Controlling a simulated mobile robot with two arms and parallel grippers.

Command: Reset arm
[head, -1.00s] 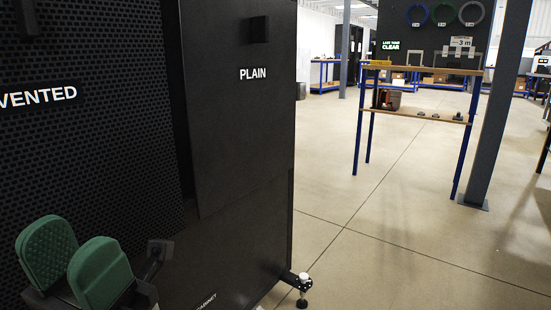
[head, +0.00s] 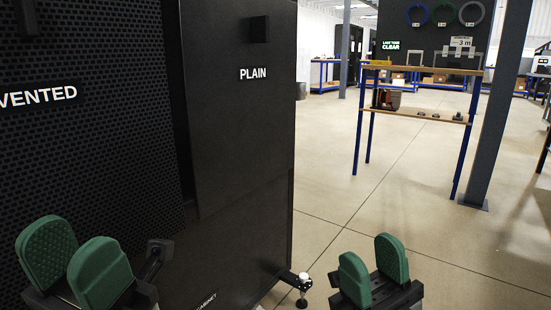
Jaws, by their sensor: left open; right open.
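My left gripper (head: 76,262) is at the lower left of the head view, with green padded fingers apart and nothing between them. It is in front of the black perforated panel marked VENTED (head: 90,150). My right gripper (head: 373,274) is at the bottom, right of centre, with its green fingers apart and empty. Behind it is open floor. It is to the right of the black cabinet panel marked PLAIN (head: 240,110). Most of both arms is out of view.
A levelling foot (head: 303,284) sticks out at the cabinet's lower right corner, close to my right gripper. A blue-legged bench (head: 415,116) stands beside a grey column (head: 495,110) further back. The floor (head: 330,190) between is clear.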

